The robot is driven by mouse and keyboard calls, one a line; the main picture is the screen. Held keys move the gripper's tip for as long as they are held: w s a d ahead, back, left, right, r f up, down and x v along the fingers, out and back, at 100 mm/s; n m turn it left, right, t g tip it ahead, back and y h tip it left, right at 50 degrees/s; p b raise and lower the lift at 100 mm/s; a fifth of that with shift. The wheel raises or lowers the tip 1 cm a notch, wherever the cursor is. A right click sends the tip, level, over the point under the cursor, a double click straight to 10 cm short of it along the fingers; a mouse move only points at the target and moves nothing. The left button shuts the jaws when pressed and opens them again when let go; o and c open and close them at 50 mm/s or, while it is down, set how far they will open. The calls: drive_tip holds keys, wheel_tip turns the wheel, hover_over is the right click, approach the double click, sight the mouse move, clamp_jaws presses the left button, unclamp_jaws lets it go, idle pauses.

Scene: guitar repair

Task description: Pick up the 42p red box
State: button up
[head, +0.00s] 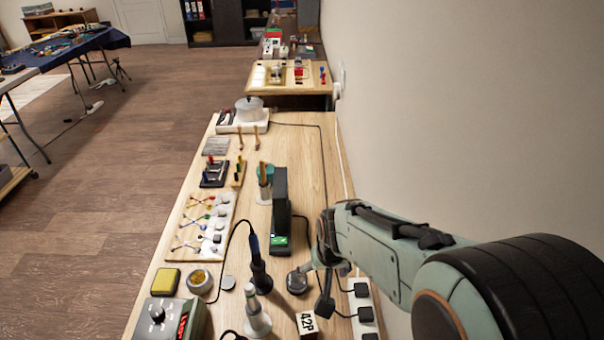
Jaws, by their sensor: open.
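The 42p box (307,325) stands near the bottom edge of the head view, on the wooden bench. Its pale top carries a dark "42P" label, and its lower part is cut off by the picture's edge. My gripper (311,294) hangs at the end of my arm, just above the box in the picture. Its dark fingers are apart with nothing between them. I cannot tell its exact height above the box.
A soldering iron in a holder (259,270) and a white-based conical tool (256,315) stand left of the box. A white power strip (363,312) with black plugs lies to the right, by the wall. A tall black device (281,205) stands farther back. Cables cross the bench (300,150).

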sight(307, 322)
drive_tip(key=s+a+f+g, duration=0.1)
drive_tip(key=f, duration=0.2)
drive_tip(key=a+f+g, duration=0.1)
drive_tip(key=f, duration=0.3)
drive_tip(key=s+a+f+n+g, duration=0.1)
drive_tip(key=f, duration=0.3)
drive_tip(key=shift+s+f+h, duration=0.15)
drive_tip(key=shift+s+h, duration=0.15)
drive_tip(key=shift+s, duration=0.05)
wheel_tip(307, 322, down, 5)
drive_tip(key=shift+f, duration=0.55)
clamp_jaws()
